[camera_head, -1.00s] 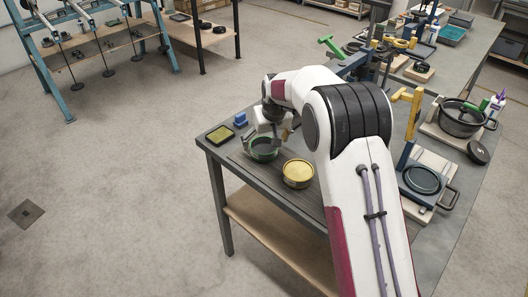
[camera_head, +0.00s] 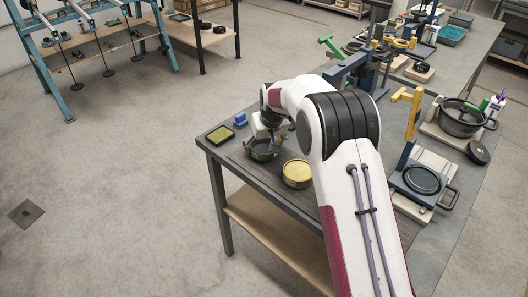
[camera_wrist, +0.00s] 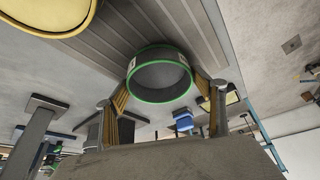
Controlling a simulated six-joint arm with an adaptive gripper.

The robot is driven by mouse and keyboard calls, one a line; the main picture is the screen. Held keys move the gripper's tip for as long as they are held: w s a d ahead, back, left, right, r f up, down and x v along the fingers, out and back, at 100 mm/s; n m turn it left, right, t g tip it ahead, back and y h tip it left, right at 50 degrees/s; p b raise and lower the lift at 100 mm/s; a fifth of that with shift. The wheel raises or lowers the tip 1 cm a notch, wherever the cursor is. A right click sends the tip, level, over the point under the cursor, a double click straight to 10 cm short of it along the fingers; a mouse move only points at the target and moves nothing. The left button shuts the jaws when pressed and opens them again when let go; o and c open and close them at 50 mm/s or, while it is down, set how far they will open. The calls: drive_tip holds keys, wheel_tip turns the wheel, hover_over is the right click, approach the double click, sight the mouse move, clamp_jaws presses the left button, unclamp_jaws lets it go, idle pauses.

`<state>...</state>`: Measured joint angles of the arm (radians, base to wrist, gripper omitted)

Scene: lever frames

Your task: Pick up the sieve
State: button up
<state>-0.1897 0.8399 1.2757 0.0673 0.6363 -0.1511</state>
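A round, dark ring-shaped vessel with green rims, which looks like the sieve (camera_head: 261,152), is at the near-left end of the grey table. My gripper (camera_head: 266,140) is low over it and partly hides it. In the wrist view, the sieve (camera_wrist: 160,80) lies between my two spread fingers (camera_wrist: 161,80). The fingertips are close to its opposite sides; firm contact cannot be made out. A round yellow-topped tin (camera_head: 297,173) stands to its right, and its yellow edge shows at the wrist view's upper left (camera_wrist: 50,12).
A yellow-and-black tray (camera_head: 220,134) and a blue block (camera_head: 241,118) lie behind the sieve. The table's left edge is close.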

sight(265, 152)
drive_tip(key=c, duration=0.6)
drive_tip(key=shift+c, duration=0.2)
drive_tip(key=shift+r, duration=0.15)
wheel_tip(265, 152, up, 10)
drive_tip(key=shift+d, duration=0.15)
idle(0.6)
